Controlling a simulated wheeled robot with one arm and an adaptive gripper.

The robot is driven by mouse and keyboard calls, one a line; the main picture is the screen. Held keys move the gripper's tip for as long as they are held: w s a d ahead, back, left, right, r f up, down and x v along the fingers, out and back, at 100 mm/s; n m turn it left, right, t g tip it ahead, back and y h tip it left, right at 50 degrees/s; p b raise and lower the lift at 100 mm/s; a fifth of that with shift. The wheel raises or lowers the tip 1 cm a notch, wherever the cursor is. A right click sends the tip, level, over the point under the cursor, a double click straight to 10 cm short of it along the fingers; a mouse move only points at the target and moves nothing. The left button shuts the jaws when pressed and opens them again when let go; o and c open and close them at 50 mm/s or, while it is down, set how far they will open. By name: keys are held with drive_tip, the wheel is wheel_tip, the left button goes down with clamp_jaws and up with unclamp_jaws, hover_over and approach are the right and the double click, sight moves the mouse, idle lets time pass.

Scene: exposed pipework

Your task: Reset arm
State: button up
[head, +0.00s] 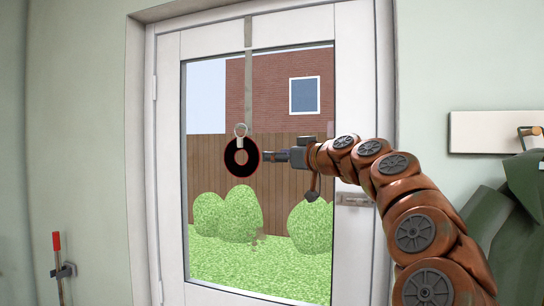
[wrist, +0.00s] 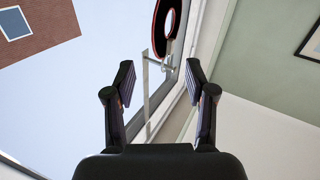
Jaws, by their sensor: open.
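My gripper (wrist: 158,85) is open in the wrist view, with nothing between its two fingers. In the head view my gripper (head: 270,156) is at the end of my orange-brown arm, in front of the door's glass. A black ring with a red edge (head: 229,158) hangs from a metal ring and a grey strap (head: 248,80) on the door. The gripper's tip appears close to the ring's right side; I cannot tell whether they touch. The black ring (wrist: 158,25) also shows in the wrist view, beyond the fingers at the top.
The white door (head: 170,200) is shut, with its handle (head: 353,200) partly behind my arm. A white rack (head: 490,131) with a dark green garment (head: 515,195) is on the right wall. A red-handled tool (head: 57,260) stands at the lower left.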

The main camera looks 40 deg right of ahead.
drive_tip(key=shift+s, duration=0.3)
drive_tip(key=w+a+f+n+g+y, duration=0.1)
drive_tip(key=a+f+g+y, duration=0.1)
drive_tip(key=a+f, duration=0.5)
drive_tip(key=w+a+f+n+g+y, duration=0.1)
drive_tip(key=a+f+g+y, duration=0.1)
drive_tip(key=a, duration=0.9)
drive_tip(key=s+a+f+g, duration=0.3)
drive_tip(key=a+f, duration=0.4)
drive_tip(key=s+a+f+g, duration=0.3)
drive_tip(key=s+a+f, duration=0.1)
drive_tip(key=a+f, duration=0.3)
drive_tip(key=s+a+f+m+g+h, duration=0.3)
drive_tip(key=s+f+g, duration=0.4)
drive_tip(key=s+f, duration=1.35)
drive_tip(key=s+d+f+g+h, duration=0.1)
drive_tip(key=s+d+f+g, duration=0.1)
drive_tip(key=s+f, duration=0.4)
drive_tip(key=s, duration=0.4)
drive_tip(key=shift+d+g+h, duration=0.3)
drive_tip(key=shift+g, duration=0.1)
